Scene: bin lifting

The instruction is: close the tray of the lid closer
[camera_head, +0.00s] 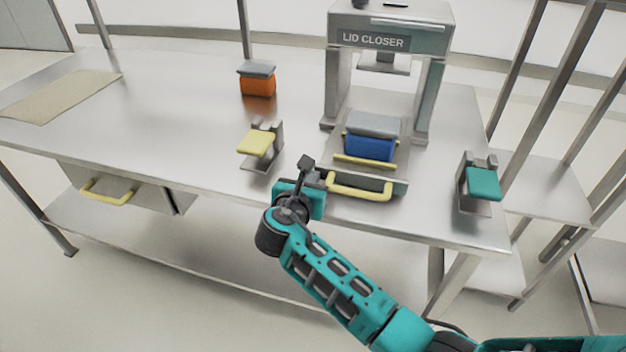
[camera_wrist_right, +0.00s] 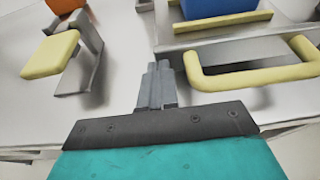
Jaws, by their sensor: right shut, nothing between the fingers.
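The lid closer (camera_head: 374,41) stands at the back of the steel table. Its tray (camera_head: 388,205) is pulled out toward the front edge and has a yellow handle (camera_head: 360,190). A blue bin (camera_head: 369,148) with a grey lid (camera_head: 374,124) sits on the tray. My right gripper (camera_head: 318,172) is just left of the tray handle. In the wrist view its fingers (camera_wrist_right: 158,85) are together and empty, beside the left end of the handle (camera_wrist_right: 255,75), apart from it as far as I can tell. My left gripper is not in view.
A yellow push pad (camera_head: 256,143) on a bracket stands left of my right gripper, and a teal pad (camera_head: 483,184) stands at the right. An orange bin (camera_head: 257,85) with a grey lid sits farther back. The table's left middle is clear.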

